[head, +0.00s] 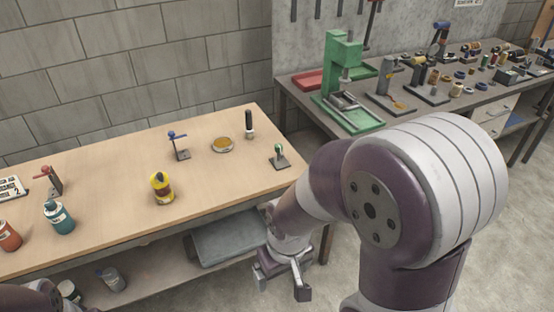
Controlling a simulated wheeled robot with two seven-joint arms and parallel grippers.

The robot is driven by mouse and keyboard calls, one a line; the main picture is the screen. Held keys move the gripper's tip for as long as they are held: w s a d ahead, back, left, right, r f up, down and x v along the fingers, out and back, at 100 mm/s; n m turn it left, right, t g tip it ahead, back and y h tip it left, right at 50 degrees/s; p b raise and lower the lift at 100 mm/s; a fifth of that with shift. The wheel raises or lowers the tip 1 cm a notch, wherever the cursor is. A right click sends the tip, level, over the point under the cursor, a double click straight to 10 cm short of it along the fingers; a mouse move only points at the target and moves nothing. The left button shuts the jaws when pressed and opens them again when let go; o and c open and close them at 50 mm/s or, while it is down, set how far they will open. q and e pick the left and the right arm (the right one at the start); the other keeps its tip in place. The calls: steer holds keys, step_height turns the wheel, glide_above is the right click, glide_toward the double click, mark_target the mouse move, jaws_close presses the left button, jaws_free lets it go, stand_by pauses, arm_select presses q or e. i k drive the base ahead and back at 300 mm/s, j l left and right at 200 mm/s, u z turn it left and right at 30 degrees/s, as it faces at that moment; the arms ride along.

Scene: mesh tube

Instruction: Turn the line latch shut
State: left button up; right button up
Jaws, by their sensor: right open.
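Three small fixtures with coloured levers or knobs stand on the wooden workbench (110,172): a blue-handled one (180,146) near the middle, a red-handled one (49,180) at the left, and a green-knobbed one (279,156) near the right end. I cannot tell which is the line latch, or whether any is open or shut. My right gripper (282,286) is open and empty, low in front of the workbench's right end, apart from all the fixtures. My left gripper is not in view; only part of my left arm shows at bottom left.
On the workbench stand a yellow bottle (161,188), a teal bottle (58,217), a red bottle (8,235), a round dish (222,145) and a dark-handled tool (249,125). A second bench with a green press (340,75) stands behind.

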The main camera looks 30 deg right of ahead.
mark_target(278, 147)
steer(key=i+l+z, duration=0.1)
steer(key=z, duration=0.75)
steer(key=i+z, duration=0.4)
steer(key=i, duration=0.3)
steer(key=i+j+z, duration=0.1)
steer(key=i+z, duration=0.3)
steer(key=i, duration=0.35)
